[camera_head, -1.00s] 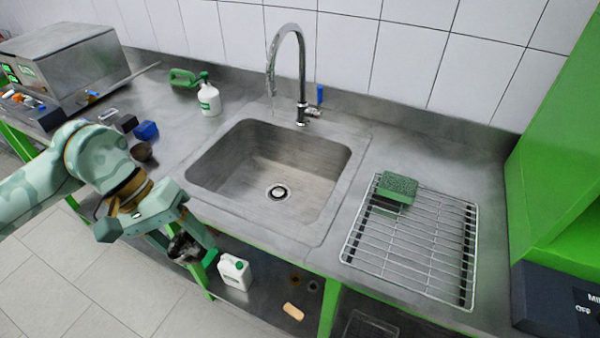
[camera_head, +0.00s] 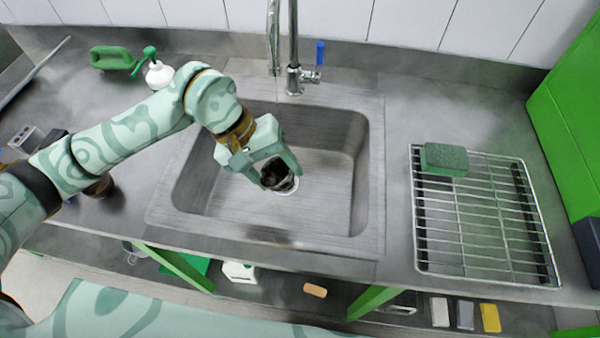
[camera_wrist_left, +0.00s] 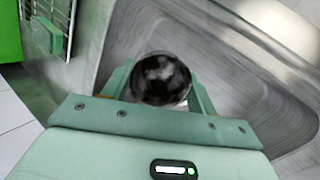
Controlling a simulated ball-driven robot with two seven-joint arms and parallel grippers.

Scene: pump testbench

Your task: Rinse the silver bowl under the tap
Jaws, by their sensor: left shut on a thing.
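The silver bowl (camera_head: 274,173) is dark and shiny, held between the fingers of my left gripper (camera_head: 272,172), which is shut on it. In the left wrist view the bowl (camera_wrist_left: 161,78) sits between the green fingers, its round face toward the camera. In the head view the bowl is over the sink (camera_head: 330,200), near the drain, which it partly hides. The tap (camera_head: 292,50) stands behind the sink, its top cut off by the picture edge. A blue lever (camera_head: 320,52) is beside it. My right gripper is not in view.
A wire drying rack (camera_head: 485,235) with a green sponge (camera_head: 445,159) lies right of the sink. A white bottle (camera_head: 159,75) and a green container (camera_head: 113,58) stand at the back left. A green wall (camera_head: 570,130) bounds the right.

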